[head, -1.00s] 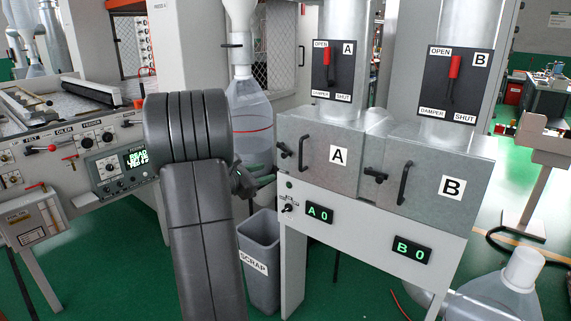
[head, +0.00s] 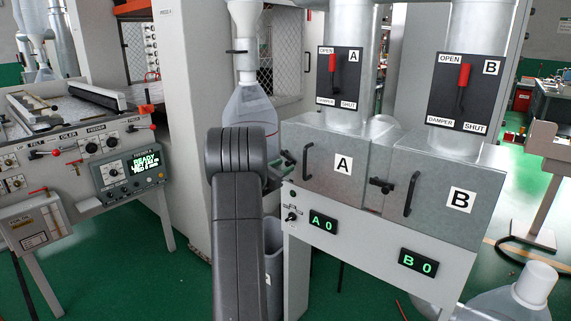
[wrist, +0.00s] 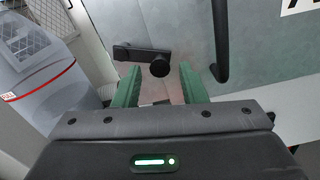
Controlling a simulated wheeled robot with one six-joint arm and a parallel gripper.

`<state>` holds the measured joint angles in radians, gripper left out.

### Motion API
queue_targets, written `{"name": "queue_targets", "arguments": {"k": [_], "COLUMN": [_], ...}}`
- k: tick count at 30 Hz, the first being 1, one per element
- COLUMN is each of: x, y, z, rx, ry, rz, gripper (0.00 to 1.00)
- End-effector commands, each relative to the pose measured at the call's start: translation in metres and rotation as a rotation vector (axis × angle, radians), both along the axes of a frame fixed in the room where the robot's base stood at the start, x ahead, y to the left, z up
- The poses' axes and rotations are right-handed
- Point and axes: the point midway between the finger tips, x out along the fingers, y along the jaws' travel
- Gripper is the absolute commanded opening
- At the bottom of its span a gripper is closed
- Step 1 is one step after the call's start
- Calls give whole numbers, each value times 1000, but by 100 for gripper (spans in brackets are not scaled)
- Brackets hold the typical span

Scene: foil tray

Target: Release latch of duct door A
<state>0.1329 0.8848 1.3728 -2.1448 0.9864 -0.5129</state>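Duct door A (head: 322,165) is the grey metal panel with the label A, and it looks closed. Its black latch (wrist: 142,54) is a short lever with a round knob, lying roughly level near the door's left edge. In the head view the latch (head: 289,157) is partly beside my arm. A black bar handle (wrist: 221,40) stands right of it. My gripper (wrist: 160,82) has two green fingers, spread apart, with the knob just beyond and between their tips. I cannot tell whether they touch it. In the head view my arm hides most of the gripper.
Door B (head: 433,200), with its own latch (head: 381,186), is right of door A. Damper levers (head: 333,65) sit above. A clear bottle (head: 250,112) hangs left of the box, and a grey scrap bin (head: 273,255) stands below, partly hidden.

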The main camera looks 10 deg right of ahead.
Motion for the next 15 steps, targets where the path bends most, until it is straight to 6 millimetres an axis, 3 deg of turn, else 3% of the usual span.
{"name": "queue_targets", "arguments": {"k": [6, 15], "x": [11, 12], "y": [-14, -16], "z": [0, 0], "rx": [1, 1], "ry": [0, -1], "rz": [0, 0], "gripper": [38, 38]}}
